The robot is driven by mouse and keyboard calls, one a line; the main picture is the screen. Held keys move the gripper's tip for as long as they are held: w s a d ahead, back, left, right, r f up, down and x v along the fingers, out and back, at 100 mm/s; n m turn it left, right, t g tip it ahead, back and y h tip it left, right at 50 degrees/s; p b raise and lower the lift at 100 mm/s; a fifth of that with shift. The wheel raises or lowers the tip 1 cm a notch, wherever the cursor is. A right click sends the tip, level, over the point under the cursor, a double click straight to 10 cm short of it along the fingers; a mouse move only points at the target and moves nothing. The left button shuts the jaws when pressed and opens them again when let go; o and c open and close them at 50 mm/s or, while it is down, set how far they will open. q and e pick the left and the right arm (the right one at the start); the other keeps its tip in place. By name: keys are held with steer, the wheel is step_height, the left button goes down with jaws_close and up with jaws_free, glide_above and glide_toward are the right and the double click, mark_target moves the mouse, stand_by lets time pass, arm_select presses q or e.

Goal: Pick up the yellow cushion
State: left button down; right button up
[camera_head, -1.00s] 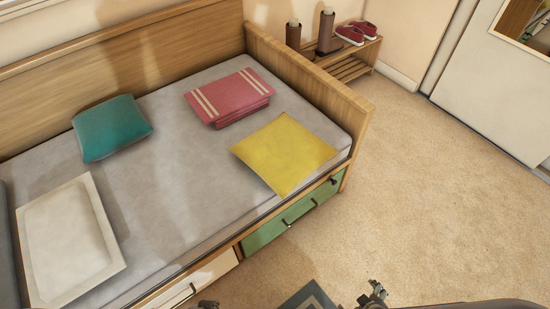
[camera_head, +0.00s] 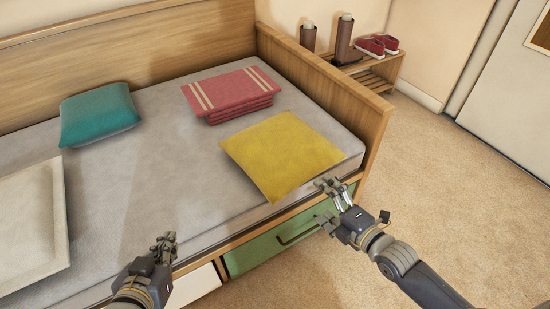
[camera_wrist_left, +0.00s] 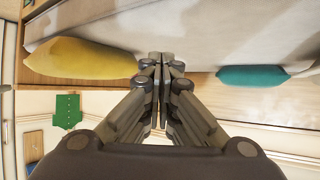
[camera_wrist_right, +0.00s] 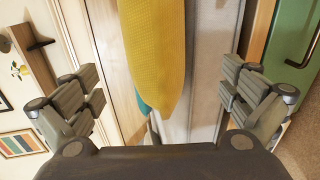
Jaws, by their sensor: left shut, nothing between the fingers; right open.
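The yellow cushion (camera_head: 282,155) lies flat on the grey mattress at the front right corner of the daybed, one corner over the front edge. My right gripper (camera_head: 333,188) is open just in front of the cushion's right corner, above the bed's front edge, with no visible contact. In the right wrist view the cushion (camera_wrist_right: 153,50) fills the space ahead between the spread fingers (camera_wrist_right: 165,95). My left gripper (camera_head: 163,243) is shut and empty over the front edge of the mattress, left of the cushion. The left wrist view shows the cushion (camera_wrist_left: 80,59) off to the left.
A teal cushion (camera_head: 98,115), a folded red blanket stack (camera_head: 232,93) and a white cushion (camera_head: 30,222) lie on the mattress (camera_head: 150,185). The wooden end panel (camera_head: 335,95) rises right of the cushion. Green drawer (camera_head: 270,252) is below. Carpet at right is clear.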

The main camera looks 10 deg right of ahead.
mark_target(303, 182)
steer(key=b+x, duration=0.1)
steer(key=x, duration=0.4)
steer(key=shift+w+a+r, duration=0.1)
steer(key=shift+r, duration=0.1)
steer(key=shift+w+a+b, duration=0.2)
steer(key=shift+w+b, duration=0.1)
steer(key=shift+w, duration=0.05)
steer(key=b+x, duration=0.1)
steer(key=x, duration=0.3)
steer(key=shift+w+b, duration=0.2)
steer(key=shift+b, duration=0.1)
steer(key=shift+w+a, duration=0.15)
steer(key=shift+w, duration=0.1)
arm_select(q)
steer(key=w+d+r+t+h, duration=0.1)
steer(key=r+t, duration=0.3)
steer(key=r, duration=0.4)
steer(key=w+d+r+t+h, duration=0.2)
steer(key=r+t, duration=0.3)
steer(key=r, duration=0.3)
arm_select(e)
steer(key=shift+c, duration=0.6)
steer(key=shift+r, duration=0.15)
steer(key=c, duration=1.3)
